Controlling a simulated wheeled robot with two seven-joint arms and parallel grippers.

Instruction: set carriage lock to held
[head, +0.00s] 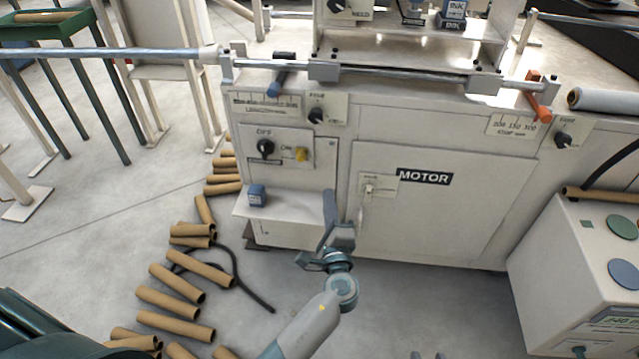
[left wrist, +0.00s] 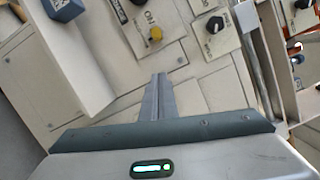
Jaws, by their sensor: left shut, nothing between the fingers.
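A dark selector knob (head: 337,6) at the top edge of the head view sits on a plate whose small lettering looks like HELD; the knob is partly cut off, and its setting is hard to read. My left gripper (head: 331,200) is shut and empty, well below that knob, in front of the cabinet just left of the MOTOR door. Its closed fingers also show in the left wrist view (left wrist: 159,90), pointing at the pale cabinet front. Two grey tips of my right gripper (head: 427,355) show apart at the bottom edge of the head view.
Other dark knobs (head: 265,147) and a yellow button (head: 301,154) are on the cabinet front. A blue box (head: 257,195) stands on a protruding shelf (head: 285,205). Cardboard tubes (head: 175,322) litter the floor at left. A grey console (head: 575,265) stands at right.

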